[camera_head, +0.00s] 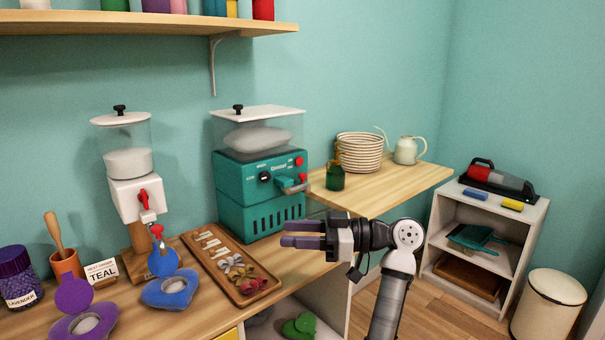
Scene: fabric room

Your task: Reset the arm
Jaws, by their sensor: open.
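My gripper (283,233) is in the lower middle of the head view, with its two purple fingers pointing left. The fingers are apart with nothing visible between them. It is in front of the teal machine (262,190) and, in the picture, to the right of the wooden tray (199,264). My arm rises from the bottom edge and bends left at a white joint. I cannot tell the exact height of the gripper above the counter.
The wooden counter (128,297) holds a white dispenser (136,190), a lavender jar (18,280) and blue and purple lidded dishes. A side shelf (400,187) bears a striped basket (359,153) and a green bottle (335,178). A white cabinet (452,236) and bin (549,306) stand right.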

